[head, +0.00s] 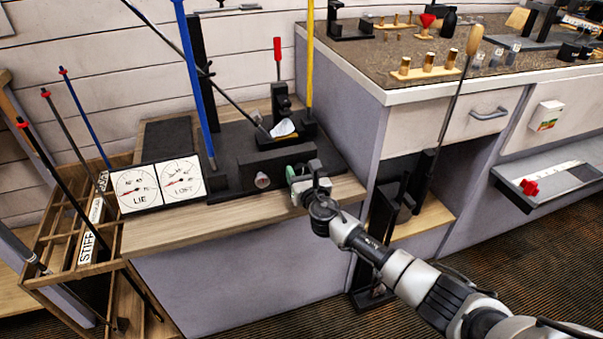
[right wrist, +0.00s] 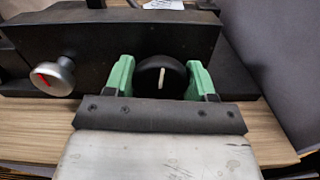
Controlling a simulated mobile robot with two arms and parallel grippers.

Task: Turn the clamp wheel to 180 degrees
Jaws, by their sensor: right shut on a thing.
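A black round wheel (right wrist: 161,75) with a pale line on its face sits on the front of the black machine base (head: 225,175). I take it to be the clamp wheel. The pale line stands close to upright. My right gripper (head: 302,175) is shut on this wheel, with one green finger on each side of it in the right wrist view. In the head view the gripper hides most of the wheel. A silver knob (right wrist: 53,76) with a red mark is to the left on the same base; it also shows in the head view (head: 262,181). My left gripper is out of view.
LIE and LOFT dials (head: 160,184) stand left of the base. A club with its head (head: 283,128) rests in the machine beside a red-handled lever (head: 277,52). A wooden club rack (head: 85,215) is at the left, a grey cabinet (head: 345,100) at the right.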

